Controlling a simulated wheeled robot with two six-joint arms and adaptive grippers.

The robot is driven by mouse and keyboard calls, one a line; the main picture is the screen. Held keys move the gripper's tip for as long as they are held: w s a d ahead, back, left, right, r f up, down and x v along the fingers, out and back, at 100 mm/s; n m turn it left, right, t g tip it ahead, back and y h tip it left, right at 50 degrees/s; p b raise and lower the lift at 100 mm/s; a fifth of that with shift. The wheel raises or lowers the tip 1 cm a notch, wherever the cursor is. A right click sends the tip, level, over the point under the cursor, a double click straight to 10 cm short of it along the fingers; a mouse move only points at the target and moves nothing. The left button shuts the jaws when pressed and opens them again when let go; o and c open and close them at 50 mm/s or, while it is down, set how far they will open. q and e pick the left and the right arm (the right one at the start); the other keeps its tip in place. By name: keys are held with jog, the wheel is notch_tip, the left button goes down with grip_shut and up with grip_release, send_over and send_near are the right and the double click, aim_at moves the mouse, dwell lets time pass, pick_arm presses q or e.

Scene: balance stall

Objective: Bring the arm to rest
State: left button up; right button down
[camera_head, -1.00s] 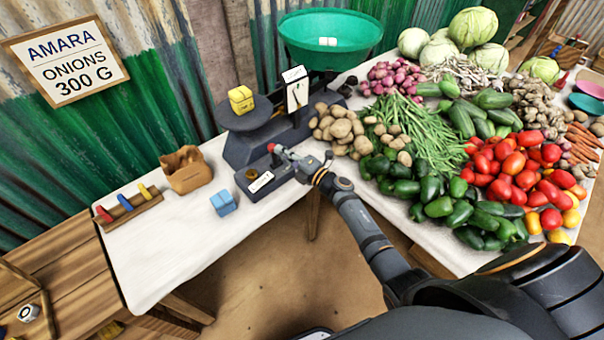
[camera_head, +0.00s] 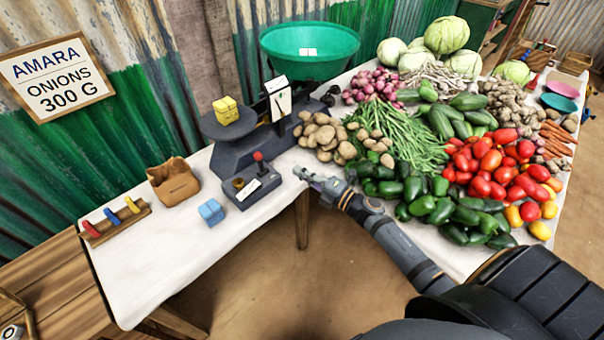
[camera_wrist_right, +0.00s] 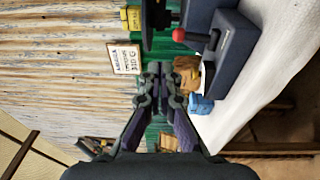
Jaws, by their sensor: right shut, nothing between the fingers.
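My right arm reaches in from the lower right in the head view. Its gripper (camera_head: 306,175) is shut and empty, in the air by the table's front edge, to the right of the control box and apart from it. The dark control box (camera_head: 252,192) has a red-knobbed lever (camera_head: 258,157) standing up and a brass knob. In the right wrist view the shut fingertips (camera_wrist_right: 161,70) show in the middle, and the red knob (camera_wrist_right: 179,35) shows above right. The balance (camera_head: 240,150) carries a yellow block (camera_head: 226,110) on its left plate. My left gripper is out of view.
A green pan (camera_head: 310,62) with white blocks tops the balance. A blue block (camera_head: 211,211), a paper bag (camera_head: 173,182) and a wooden rack (camera_head: 116,223) stand on the left of the white-covered table (camera_head: 150,260). Heaped potatoes (camera_head: 322,132) and other vegetables fill the right side.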

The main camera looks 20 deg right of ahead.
jog(key=s+d+f+m+g+h, duration=0.25)
jog(key=s+f+m, duration=0.2)
jog(key=f, duration=0.55)
jog(key=s+d+f+m+g+h, duration=0.1)
jog(key=s+d+f+m+h, duration=0.4)
jog(key=f, duration=0.5)
jog(key=s+d+f+m+g+h, duration=0.25)
jog(key=f+m, duration=0.35)
jog(key=f, duration=0.4)
jog(key=s+a+f+m+g, duration=0.2)
jog(key=s+f, duration=0.4)
jog(key=s, duration=0.5)
jog(key=s+a+f+m+g, duration=0.1)
jog(key=s+f+m+g, duration=0.2)
jog(key=s+f, duration=0.3)
jog(key=s+a+f+m+g+p, duration=0.1)
jog(key=s+f, duration=0.5)
jog(key=s, duration=1)
jog(key=a+m+g, duration=0.1)
jog(key=m+g, duration=0.1)
jog(key=g, duration=0.1)
jog(key=shift+s+a+f, duration=0.15)
jog(key=shift+a+f, duration=0.1)
jog(key=shift+a, duration=0.1)
